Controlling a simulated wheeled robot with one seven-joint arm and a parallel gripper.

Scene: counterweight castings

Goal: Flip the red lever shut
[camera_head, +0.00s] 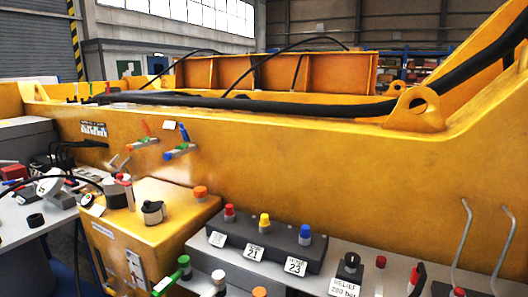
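The lever points up and slightly left from the valve body (143,142). Just right of it is a similar valve with a blue lever (184,132), also tilted up. Another red handle (418,275) stands upright at the lower right, by the grey panel. The frame does not settle which red one is the task's lever. My gripper is not in view.
A yellow box (150,235) with several caps stands below the valves. A dark block (270,243) with red, yellow and blue knobs sits on the grey panel (325,262). Two bent metal rods (462,240) rise at right. A cluttered table (22,222) is at left. A thick black hose (300,108) runs along the casting.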

